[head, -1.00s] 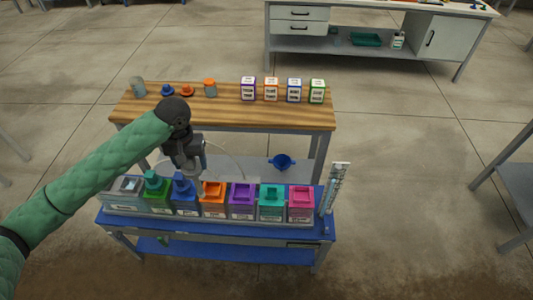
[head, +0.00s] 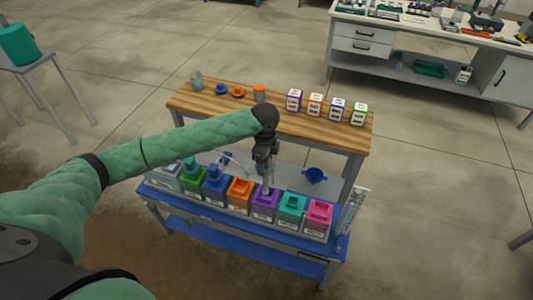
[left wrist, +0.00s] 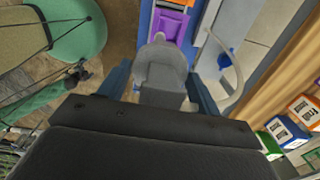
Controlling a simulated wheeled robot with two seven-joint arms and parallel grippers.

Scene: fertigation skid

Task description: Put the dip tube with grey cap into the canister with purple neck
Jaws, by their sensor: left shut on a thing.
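My left gripper (head: 266,172) is shut on the grey cap of the dip tube (head: 268,184). The grey cap (left wrist: 160,68) also shows between the two fingers in the left wrist view. It is over the canister with purple neck (head: 264,205), which stands in the row on the blue bench. The purple canister (left wrist: 168,24) shows just beyond the cap in the left wrist view. I cannot tell whether the tube's lower end is inside the neck. My right gripper is not in view.
An orange canister (head: 239,194) and a teal canister (head: 292,209) flank the purple one. Blue and green canisters to the left carry raised caps. A blue funnel (head: 315,175) sits behind the row. The wooden shelf (head: 220,103) behind holds caps and labelled boxes.

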